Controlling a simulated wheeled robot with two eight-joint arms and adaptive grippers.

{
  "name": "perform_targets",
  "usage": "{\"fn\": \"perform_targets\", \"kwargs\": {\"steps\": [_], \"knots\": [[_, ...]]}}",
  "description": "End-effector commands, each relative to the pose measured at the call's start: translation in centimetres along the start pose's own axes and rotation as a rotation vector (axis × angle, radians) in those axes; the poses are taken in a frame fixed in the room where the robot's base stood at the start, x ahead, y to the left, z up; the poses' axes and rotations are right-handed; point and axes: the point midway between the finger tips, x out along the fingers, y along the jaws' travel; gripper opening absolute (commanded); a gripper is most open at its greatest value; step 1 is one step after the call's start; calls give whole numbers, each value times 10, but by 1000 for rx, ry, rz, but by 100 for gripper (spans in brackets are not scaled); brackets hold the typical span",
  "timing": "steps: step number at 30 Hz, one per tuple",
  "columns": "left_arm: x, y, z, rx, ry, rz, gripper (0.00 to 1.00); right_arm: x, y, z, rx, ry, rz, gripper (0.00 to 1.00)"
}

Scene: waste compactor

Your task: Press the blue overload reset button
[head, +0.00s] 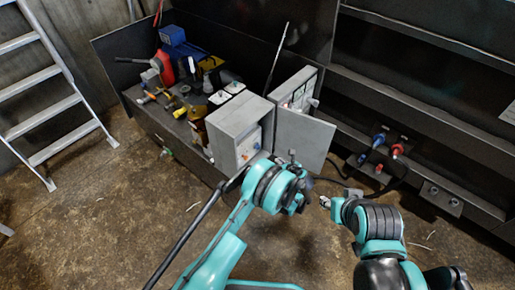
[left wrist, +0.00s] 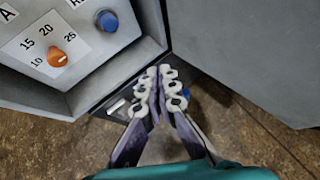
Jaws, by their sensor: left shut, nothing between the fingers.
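The blue button (left wrist: 107,20) is round and sits on the front panel of a grey control box, at the upper left of the left wrist view. An orange dial (left wrist: 57,58) with numbers around it is below and left of the button. My left gripper (left wrist: 161,75) is shut and empty. Its tips are right of and below the button in the picture, by the corner between box and door, apart from the button. In the head view my left wrist stands in front of the grey box (head: 227,124). My right arm (head: 376,218) is at the right, its fingers unclear.
The box's grey door (head: 303,138) stands open to the right of the panel. A dark bench with tools and a red container (head: 165,68) is behind on the left. A ladder (head: 45,105) leans at far left. Red and blue connectors (head: 397,150) sit on the machine at right.

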Motion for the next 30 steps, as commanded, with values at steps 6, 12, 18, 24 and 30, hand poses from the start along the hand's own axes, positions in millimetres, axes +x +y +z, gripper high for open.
{"fn": "perform_targets", "kwargs": {"steps": [6, 12, 18, 24, 30], "knots": [[0, 0, 0, -1, 0, 0, 0, 0, 0, 0, 0, 0, 0, 41], [5, 4, 4, -4, 1, 1, 0, 0, 0, 0, 0, 0, 0, 41], [22, 17, 16, -6, 1, 2, 0, 0, 0, 0, 0, 0, 0, 41], [42, 31, 31, -6, 1, 1, 0, 0, 0, 0, 0, 0, 0, 41], [56, 41, 41, -5, 1, 1, 0, 0, 0, 0, 0, 0, 0, 41]]}}
